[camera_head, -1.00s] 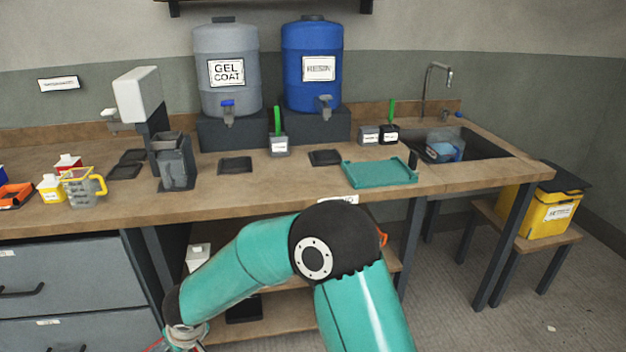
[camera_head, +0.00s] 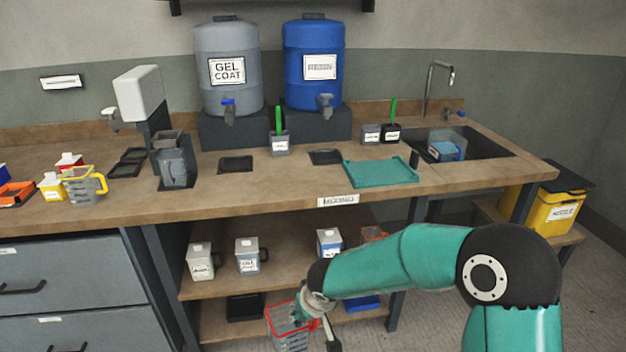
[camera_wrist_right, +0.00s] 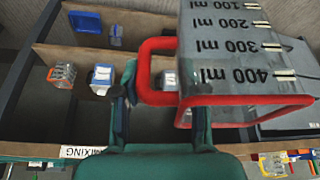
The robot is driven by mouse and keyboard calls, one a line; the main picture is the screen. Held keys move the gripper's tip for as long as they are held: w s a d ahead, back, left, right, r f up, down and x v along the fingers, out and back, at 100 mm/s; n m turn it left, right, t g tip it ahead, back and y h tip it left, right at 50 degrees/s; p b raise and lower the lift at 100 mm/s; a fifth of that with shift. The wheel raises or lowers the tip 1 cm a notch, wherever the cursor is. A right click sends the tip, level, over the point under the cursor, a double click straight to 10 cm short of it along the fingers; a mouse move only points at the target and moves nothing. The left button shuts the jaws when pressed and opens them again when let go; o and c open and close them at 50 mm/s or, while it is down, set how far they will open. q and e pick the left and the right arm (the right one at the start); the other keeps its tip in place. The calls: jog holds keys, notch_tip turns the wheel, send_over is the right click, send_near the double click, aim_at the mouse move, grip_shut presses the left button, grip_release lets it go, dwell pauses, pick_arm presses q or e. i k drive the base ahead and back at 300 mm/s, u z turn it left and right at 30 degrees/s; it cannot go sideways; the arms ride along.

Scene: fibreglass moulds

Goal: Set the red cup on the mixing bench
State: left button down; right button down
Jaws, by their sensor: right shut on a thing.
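The red cup (camera_head: 288,333) is a clear grey measuring cup with a red rim and handle; in the right wrist view it (camera_wrist_right: 245,50) fills the upper right, with millilitre marks. My right gripper (camera_head: 308,308) is shut on its red handle, and its fingers (camera_wrist_right: 160,108) show on both sides of the handle. The cup hangs in front of the lower shelf, below the bench top. The mixing bench (camera_head: 280,190) is brown, with a MIXING label (camera_head: 338,200) on its front edge. My left gripper is not in view.
A teal tray (camera_head: 382,172), a yellow-handled cup (camera_head: 82,186) and a grey holder (camera_head: 175,160) stand on the bench. Its front middle is bare. A sink (camera_head: 470,142) is at the right.

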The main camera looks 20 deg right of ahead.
aim_at(288, 183)
jog(key=z, duration=0.1)
jog(key=i, duration=1)
jog(key=u, duration=0.05)
